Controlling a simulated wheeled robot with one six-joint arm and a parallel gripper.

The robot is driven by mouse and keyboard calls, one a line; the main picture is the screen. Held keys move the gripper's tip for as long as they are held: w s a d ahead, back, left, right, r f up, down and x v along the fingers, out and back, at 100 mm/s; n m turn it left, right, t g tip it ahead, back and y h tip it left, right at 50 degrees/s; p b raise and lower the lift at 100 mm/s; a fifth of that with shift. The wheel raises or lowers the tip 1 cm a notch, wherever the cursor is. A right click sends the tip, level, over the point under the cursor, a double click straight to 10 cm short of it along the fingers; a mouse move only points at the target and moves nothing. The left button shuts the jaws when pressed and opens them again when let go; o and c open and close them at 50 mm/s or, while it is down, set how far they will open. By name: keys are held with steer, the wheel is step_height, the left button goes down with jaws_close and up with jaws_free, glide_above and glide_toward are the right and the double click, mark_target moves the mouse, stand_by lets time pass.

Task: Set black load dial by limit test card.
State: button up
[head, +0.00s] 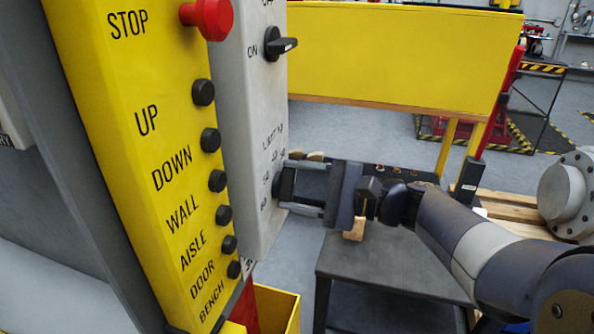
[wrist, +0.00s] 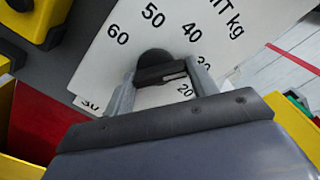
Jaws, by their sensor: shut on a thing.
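The black load dial (wrist: 155,60) sits on a pale panel marked "IT kg" with numbers including 20, 30, 40, 50 and 60 around it. My gripper (wrist: 160,84) is shut on the dial's bar, one finger at each side. The white line on the bar points right, roughly between 20 and 30; the exact setting is hard to tell. In the head view, the dial (head: 280,184) is low on the grey box, and my gripper (head: 297,186) reaches it from the right, partly hiding the lettering. I cannot make out a limit test card.
A yellow panel (head: 125,100) with a red STOP button (head: 208,17) and several black buttons stands left of the grey box (head: 245,110). An ON switch (head: 277,44) is above the dial. A dark table (head: 385,262) lies below my arm. A yellow board (head: 400,55) stands behind.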

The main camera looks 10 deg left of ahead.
steer(key=shift+m+p, duration=1.1)
steer(key=shift+m, duration=0.1)
steer(key=shift+f+m, duration=0.15)
steer(key=shift+m, duration=0.15)
steer(key=o, duration=1)
steer(key=shift+d, duration=0.15)
steer(key=d, duration=1)
steer(key=shift+s+d, duration=0.3)
steer(key=shift+s, duration=0.1)
steer(key=shift+a, duration=0.1)
